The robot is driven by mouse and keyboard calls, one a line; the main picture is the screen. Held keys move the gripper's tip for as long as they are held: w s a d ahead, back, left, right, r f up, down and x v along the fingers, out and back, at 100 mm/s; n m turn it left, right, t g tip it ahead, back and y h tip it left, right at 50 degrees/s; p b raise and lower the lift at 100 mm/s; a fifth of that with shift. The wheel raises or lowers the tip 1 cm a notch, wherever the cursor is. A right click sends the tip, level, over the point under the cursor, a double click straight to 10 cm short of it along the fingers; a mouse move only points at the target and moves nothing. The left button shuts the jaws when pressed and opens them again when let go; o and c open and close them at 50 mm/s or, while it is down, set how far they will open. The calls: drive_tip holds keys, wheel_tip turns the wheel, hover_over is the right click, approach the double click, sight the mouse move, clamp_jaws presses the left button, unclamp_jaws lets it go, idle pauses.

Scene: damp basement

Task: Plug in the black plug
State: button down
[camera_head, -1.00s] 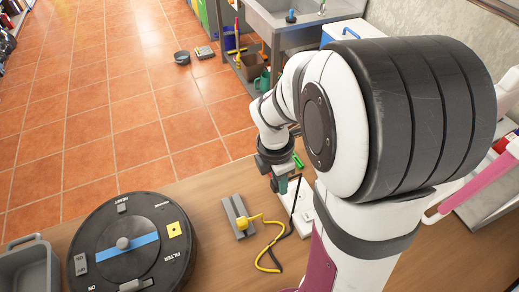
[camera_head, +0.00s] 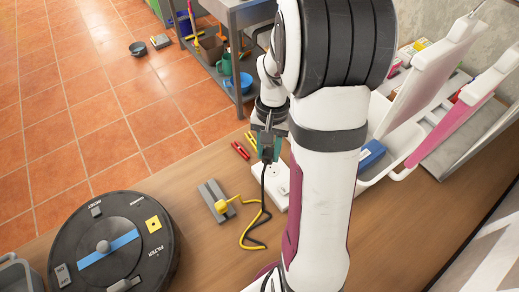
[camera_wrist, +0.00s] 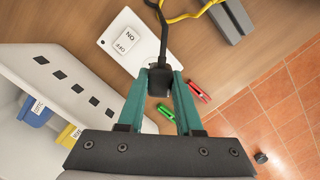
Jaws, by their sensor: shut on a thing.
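My gripper (camera_head: 267,150) has teal fingers, and in the wrist view (camera_wrist: 160,88) they are shut on the black plug (camera_wrist: 160,80). The black cord (camera_wrist: 163,35) runs from the plug past the white power strip. The power strip (camera_head: 270,188) lies on the table, partly hidden by my arm in the head view. In the wrist view the strip (camera_wrist: 112,44) shows an ON/OFF switch, and the plug overlaps its near end. I cannot tell whether the plug touches it. The plug's prongs are hidden.
A yellow plug (camera_head: 222,206) with a yellow cord rests at a grey block (camera_head: 207,192). Red (camera_wrist: 199,92) and green (camera_wrist: 178,125) clips lie near the strip. A round black machine (camera_head: 100,262) stands left. A white rack (camera_wrist: 60,85) stands close to my gripper.

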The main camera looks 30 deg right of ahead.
sight(271, 171)
drive_tip(key=m, duration=0.2)
drive_tip(key=d+m, duration=0.1)
drive_tip(key=m, duration=0.2)
drive_tip(key=shift+f+t, duration=0.15)
drive_tip(key=shift+t, duration=0.15)
drive_tip(key=m, duration=0.3)
drive_tip(key=shift+d+f, duration=0.1)
drive_tip(key=shift+d, duration=0.25)
drive_tip(key=shift+f, duration=2.9)
drive_tip(key=shift+f, duration=0.55)
drive_tip(key=c, duration=0.5)
unclamp_jaws()
